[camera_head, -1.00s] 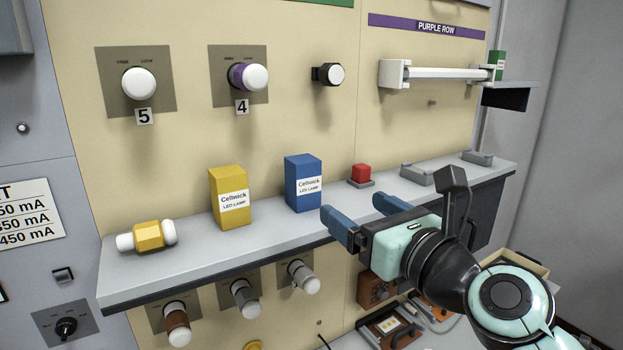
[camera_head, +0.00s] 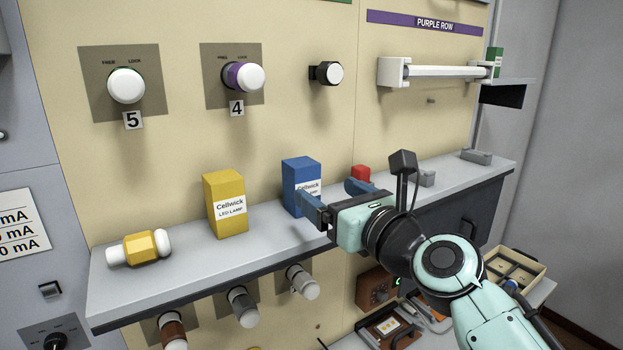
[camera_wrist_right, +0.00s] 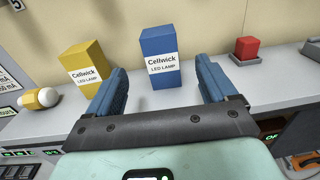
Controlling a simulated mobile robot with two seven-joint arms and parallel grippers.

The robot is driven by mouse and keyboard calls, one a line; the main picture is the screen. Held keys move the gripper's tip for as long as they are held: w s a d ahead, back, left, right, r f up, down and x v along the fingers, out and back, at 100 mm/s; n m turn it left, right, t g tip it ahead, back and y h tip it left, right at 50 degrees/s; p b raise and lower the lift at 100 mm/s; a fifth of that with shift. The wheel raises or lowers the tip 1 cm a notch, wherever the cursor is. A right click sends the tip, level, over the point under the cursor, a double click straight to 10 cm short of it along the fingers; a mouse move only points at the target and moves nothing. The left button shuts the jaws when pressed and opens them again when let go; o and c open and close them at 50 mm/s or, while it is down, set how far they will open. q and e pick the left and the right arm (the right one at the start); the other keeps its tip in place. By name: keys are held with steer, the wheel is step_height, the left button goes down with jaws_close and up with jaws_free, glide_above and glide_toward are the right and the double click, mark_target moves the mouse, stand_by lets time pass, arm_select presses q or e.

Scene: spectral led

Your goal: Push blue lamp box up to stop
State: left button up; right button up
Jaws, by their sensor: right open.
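The blue lamp box (camera_head: 300,180), labelled Cellwick LED LAMP, stands upright on the grey shelf (camera_head: 190,270) against the cream panel. In the head view my right gripper (camera_head: 335,200) is in front of it and hides its lower right part. In the right wrist view the blue box (camera_wrist_right: 160,52) stands ahead, between the two spread blue fingers of my right gripper (camera_wrist_right: 158,85). The gripper is open and empty, with the box just beyond the fingertips. I cannot make out a stop on the shelf. My left gripper is in no view.
A yellow lamp box (camera_head: 226,200) stands left of the blue one, and a yellow lamp (camera_head: 140,247) lies further left. A red block (camera_head: 361,173) and grey holders (camera_head: 476,156) are to the right. Knobs (camera_head: 243,77) project from the panel above. Lamps (camera_head: 302,283) hang below the shelf.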

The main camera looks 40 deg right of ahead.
mark_target(308, 180)
steer(key=w, duration=0.3)
steer(key=w+d+p, duration=0.1)
steer(key=w, duration=0.4)
steer(key=shift+w+d, duration=0.2)
steer(key=shift+w, duration=0.1)
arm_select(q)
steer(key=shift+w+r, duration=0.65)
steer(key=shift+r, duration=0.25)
arm_select(e)
steer(key=shift+c, duration=0.3)
steer(key=c, duration=1)
